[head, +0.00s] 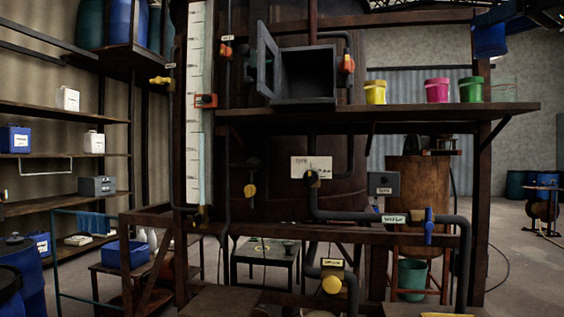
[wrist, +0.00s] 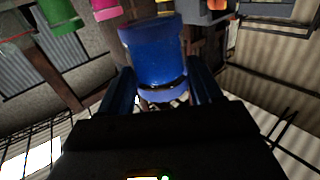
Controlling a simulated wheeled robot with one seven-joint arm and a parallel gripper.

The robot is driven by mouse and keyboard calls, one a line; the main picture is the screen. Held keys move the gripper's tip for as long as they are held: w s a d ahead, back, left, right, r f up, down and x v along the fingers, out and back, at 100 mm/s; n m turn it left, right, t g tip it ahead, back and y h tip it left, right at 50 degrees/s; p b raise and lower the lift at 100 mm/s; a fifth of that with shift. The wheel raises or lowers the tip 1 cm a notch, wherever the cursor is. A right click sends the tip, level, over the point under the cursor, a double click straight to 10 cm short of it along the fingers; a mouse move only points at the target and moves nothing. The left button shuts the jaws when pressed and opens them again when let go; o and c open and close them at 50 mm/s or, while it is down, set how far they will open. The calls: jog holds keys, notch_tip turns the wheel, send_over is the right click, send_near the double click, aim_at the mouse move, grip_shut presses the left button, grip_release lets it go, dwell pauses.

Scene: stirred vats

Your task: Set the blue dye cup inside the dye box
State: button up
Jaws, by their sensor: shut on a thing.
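The blue dye cup (wrist: 153,55) is between the two fingers of my gripper (wrist: 160,85), which is shut on it in the wrist view. In the head view the blue cup (head: 489,40) shows at the upper right, above the shelf's right end, with my gripper (head: 497,17) partly cut off by the top edge. The dye box (head: 304,101) is a dark grey box on the shelf, left of the cup. Its front is open, its door (head: 267,60) is swung out to the left, and the inside looks empty.
A yellow cup (head: 376,92), a pink cup (head: 437,90) and a green cup (head: 471,89) stand on the shelf (head: 400,110) between the box and its right end. A red-handled valve (head: 347,64) is close to the box's right side. Pipes run below the shelf.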

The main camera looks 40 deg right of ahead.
jog(key=w+d+f+n+y, duration=0.1)
jog(key=w+d+f, duration=0.3)
jog(key=f, duration=0.8)
jog(key=w+d+f+n+y, duration=0.15)
jog(key=d+f, duration=0.45)
jog(key=f, duration=0.7)
jog(key=w+a+f+y, duration=0.1)
jog(key=w+a+f, duration=0.1)
jog(key=f, duration=0.8)
jog(key=w+a+f, duration=0.2)
jog(key=f, duration=0.8)
jog(key=w+a+f+y, duration=0.1)
jog(key=w+a+f, duration=0.1)
jog(key=f, duration=0.8)
jog(key=w+a+f, duration=0.2)
jog(key=a+f, duration=0.8)
jog(key=f, duration=0.1)
jog(key=w+a+f, duration=0.2)
jog(key=a+f, duration=0.8)
jog(key=f, duration=0.1)
jog(key=a+f, duration=0.3)
jog(key=a, duration=0.6)
jog(key=a+f, duration=0.4)
jog(key=a, duration=0.5)
jog(key=a+f, duration=0.4)
jog(key=a, duration=0.5)
jog(key=shift+w+a+t, duration=0.2)
jog(key=shift+a+t, duration=0.1)
jog(key=shift+a, duration=0.05)
